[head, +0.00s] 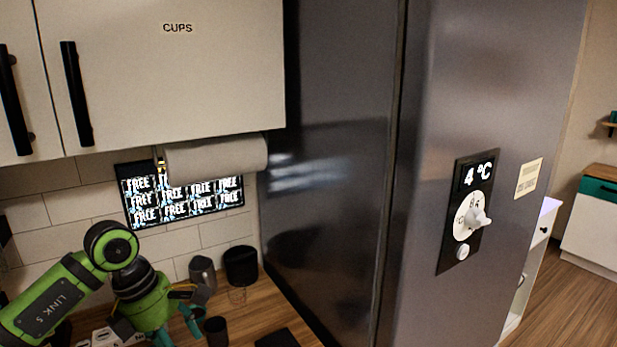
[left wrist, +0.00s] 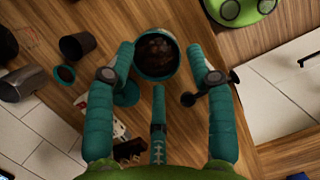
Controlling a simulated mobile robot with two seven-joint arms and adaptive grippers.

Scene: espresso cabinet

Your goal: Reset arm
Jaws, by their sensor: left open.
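My left arm comes in from the lower left in the head view, and my left gripper (head: 185,318) is low over the wooden counter. In the left wrist view my left gripper (left wrist: 162,72) has its teal fingers spread apart. A round teal-rimmed container (left wrist: 155,48) with dark brown contents shows between and just beyond the fingertips. I cannot tell whether any finger touches it. Nothing is clamped in the fingers. My right gripper is in neither view.
A cabinet marked CUPS (head: 170,75), a paper roll (head: 215,157) and a lit screen (head: 180,203) are above the counter (head: 262,308). A dark cup (head: 240,265) and a grey pitcher (head: 202,271) stand near the wall. A tall fridge (head: 340,140) bounds the counter's right.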

